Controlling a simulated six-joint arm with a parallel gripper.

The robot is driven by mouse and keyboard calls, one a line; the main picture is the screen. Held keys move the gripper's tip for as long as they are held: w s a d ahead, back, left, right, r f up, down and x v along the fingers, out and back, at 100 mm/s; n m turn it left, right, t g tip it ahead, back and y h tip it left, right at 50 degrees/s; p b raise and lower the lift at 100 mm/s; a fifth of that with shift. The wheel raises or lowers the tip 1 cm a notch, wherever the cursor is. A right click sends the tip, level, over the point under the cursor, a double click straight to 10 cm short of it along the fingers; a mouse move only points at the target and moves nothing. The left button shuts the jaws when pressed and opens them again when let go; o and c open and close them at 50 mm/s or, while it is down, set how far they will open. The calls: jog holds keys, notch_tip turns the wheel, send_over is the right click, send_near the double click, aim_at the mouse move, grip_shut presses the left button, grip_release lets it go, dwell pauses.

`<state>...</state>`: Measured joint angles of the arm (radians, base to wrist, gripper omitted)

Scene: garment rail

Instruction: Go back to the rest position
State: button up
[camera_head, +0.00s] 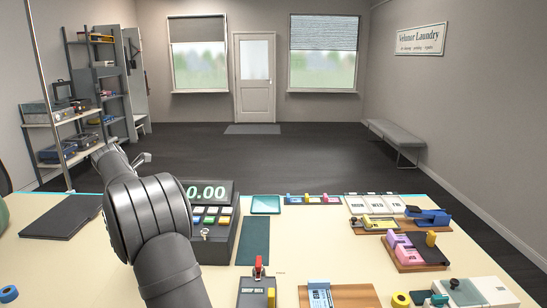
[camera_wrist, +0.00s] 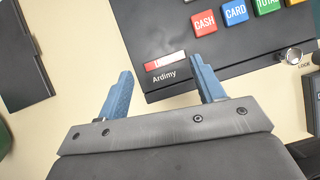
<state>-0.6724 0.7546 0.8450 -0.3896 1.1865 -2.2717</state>
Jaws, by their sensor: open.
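My gripper shows in the wrist view (camera_wrist: 163,85) with its two blue fingers spread apart and nothing between them. It is over the counter beside the black cash register, whose lower edge with an "Ardimy" label (camera_wrist: 164,66) lies just past the fingertips. In the head view my dark arm rises from the bottom left and covers part of the cash register (camera_head: 217,238). A grey end part of my arm (camera_head: 143,158) shows past the arm's bend, but the fingers cannot be made out clearly there.
A black folder (camera_head: 62,217) lies on the counter (camera_head: 290,262) to the left. A dark green mat (camera_head: 254,240), a teal tray (camera_head: 265,204), a block with a red lever (camera_head: 258,275), a pink-stamp tray (camera_head: 412,250) and a blue stapler (camera_head: 428,215) lie to the right.

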jog(key=w+d+m+h, duration=0.1)
jog(key=w+d, duration=0.1)
jog(key=d, duration=0.5)
jog(key=w+d+m, duration=0.1)
jog(key=d+m, duration=0.1)
jog(key=d, duration=0.6)
jog(key=shift+w+r+m+g+h, duration=0.15)
jog(key=shift+w+m+g+h, duration=0.15)
jog(key=shift+w+h, duration=0.1)
jog(key=shift+o, duration=0.2)
